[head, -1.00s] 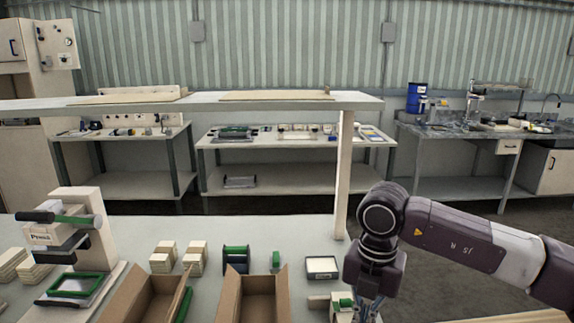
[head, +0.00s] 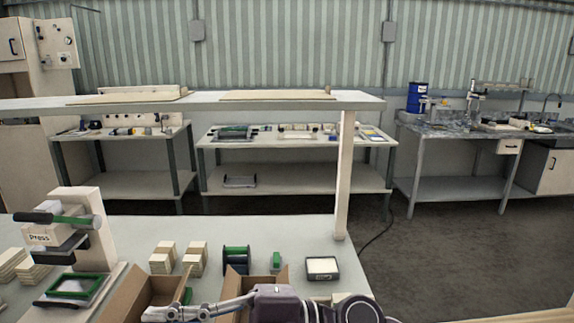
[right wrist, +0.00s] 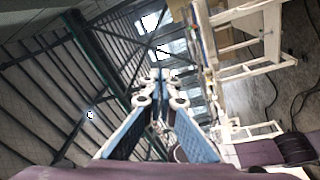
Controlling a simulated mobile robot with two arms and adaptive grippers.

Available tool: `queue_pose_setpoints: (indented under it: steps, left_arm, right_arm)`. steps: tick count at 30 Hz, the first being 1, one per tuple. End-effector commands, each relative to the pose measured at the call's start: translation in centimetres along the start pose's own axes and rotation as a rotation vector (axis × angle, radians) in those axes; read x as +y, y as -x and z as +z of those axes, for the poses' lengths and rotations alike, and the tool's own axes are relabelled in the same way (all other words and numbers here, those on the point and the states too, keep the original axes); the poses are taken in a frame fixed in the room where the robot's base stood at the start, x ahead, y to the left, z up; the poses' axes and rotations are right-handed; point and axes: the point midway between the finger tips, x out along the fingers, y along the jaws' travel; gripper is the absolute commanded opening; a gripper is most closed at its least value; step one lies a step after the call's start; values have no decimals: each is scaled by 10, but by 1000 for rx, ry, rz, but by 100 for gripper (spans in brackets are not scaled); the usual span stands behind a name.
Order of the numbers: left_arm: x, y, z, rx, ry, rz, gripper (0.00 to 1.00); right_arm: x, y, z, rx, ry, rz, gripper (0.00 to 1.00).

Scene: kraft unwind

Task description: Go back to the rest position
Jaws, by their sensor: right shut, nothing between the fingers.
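My right gripper (head: 152,314) lies low at the bottom edge of the head view, pointing left across the front of the two open cardboard boxes. Its fingers are together with nothing between them. In the right wrist view the closed fingers (right wrist: 160,80) with their blue pads point at the roof beams and windows, and the view is tilted. My right arm (head: 285,300) is partly cut off by the bottom edge. My left gripper is not in view.
A cardboard box (head: 130,297) and a second box (head: 270,278) stand at the table's front. A press (head: 85,235) stands at the left. Wooden stacks (head: 163,256), a green-rimmed spool (head: 237,259) and a black-framed tray (head: 322,268) lie behind the boxes. An overhead shelf (head: 330,102) crosses above.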

Motion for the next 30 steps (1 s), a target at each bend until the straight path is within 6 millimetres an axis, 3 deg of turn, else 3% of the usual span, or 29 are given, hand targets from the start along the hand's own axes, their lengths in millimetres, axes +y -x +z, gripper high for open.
queue_pose_setpoints:
  steps: [3, 6, 8, 11, 15, 20, 24, 27, 30]
  left_arm:
    - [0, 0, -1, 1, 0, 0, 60]
    - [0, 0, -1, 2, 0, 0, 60]
    - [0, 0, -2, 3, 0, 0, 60]
    - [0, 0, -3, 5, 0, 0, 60]
    - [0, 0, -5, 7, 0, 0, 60]
    - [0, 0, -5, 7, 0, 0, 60]
    - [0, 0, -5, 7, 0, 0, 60]
    - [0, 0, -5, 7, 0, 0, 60]
    - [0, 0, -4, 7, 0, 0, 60]
  right_arm:
    - [58, 19, 9, -72, -90, 351, 0]
    - [90, 59, 36, -198, -182, 608, 0]
    - [98, 91, 58, -298, -248, 744, 0]
    - [89, 152, 98, -499, -378, 931, 0]
    - [34, 233, 142, -802, -574, 1088, 0]
    - [-62, 307, 162, -1138, -810, 1137, 0]
    - [-157, 353, 149, -1406, -1024, 1088, 0]
    - [-219, 374, 126, -1564, -1168, 1017, 0]
    - [-267, 386, 100, -1681, -1288, 936, 0]
